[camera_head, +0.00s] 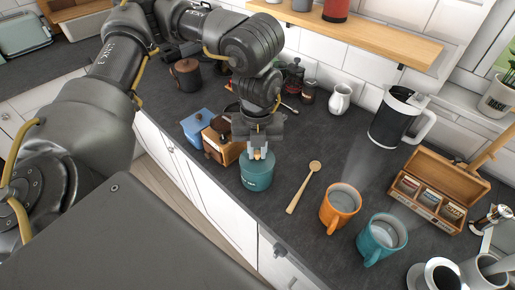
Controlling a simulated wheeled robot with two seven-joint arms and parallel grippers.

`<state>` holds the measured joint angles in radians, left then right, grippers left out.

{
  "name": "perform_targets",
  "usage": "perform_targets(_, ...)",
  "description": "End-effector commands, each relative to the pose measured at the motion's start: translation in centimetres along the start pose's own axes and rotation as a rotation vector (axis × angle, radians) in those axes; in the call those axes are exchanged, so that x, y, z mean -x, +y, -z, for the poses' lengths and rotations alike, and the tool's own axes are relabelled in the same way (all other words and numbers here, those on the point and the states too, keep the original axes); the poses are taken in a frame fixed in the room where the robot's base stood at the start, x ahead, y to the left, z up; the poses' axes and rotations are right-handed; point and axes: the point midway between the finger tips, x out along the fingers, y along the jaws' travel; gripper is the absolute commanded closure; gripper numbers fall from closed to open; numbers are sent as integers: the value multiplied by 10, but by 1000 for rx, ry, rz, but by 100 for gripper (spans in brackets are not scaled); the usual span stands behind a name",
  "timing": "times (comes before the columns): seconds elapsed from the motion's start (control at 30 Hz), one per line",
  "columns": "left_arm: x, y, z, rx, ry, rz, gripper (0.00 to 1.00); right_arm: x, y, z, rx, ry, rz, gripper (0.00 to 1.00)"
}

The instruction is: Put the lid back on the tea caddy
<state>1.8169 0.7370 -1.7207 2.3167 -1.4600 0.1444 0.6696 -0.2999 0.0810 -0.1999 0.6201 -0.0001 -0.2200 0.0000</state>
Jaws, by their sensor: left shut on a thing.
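The teal tea caddy (257,179) stands on the slate worktop near its front edge, left of the wooden spoon. My left gripper (258,152) points down right over it, shut on the small light knob of the lid. The teal lid (256,162) is at the top of the caddy, but at this size I cannot tell whether it rests fully on the rim or sits slightly above it. The gripper partly hides the lid. My right gripper is not in view.
A wooden spoon (304,187), an orange mug (340,206) and a teal mug (382,238) stand or lie to the right. A blue box (197,127) and a wooden box (223,139) are close on the left. An open tea box (436,190) and white-handled kettle (398,117) are farther right.

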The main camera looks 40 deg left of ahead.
Motion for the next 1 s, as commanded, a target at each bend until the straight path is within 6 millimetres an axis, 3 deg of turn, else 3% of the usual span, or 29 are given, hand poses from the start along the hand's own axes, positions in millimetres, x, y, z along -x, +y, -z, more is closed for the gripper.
perform_targets(0.47,0,0,0,0,0,0,100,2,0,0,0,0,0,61)
perform_targets(0.5,0,0,0,0,0,0,80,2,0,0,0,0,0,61)
perform_targets(0.67,0,0,0,0,0,0,59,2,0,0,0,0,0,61)
perform_targets(0.87,0,0,0,0,0,0,58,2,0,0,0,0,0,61)
perform_targets(1.0,0,0,0,0,0,0,40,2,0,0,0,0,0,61)
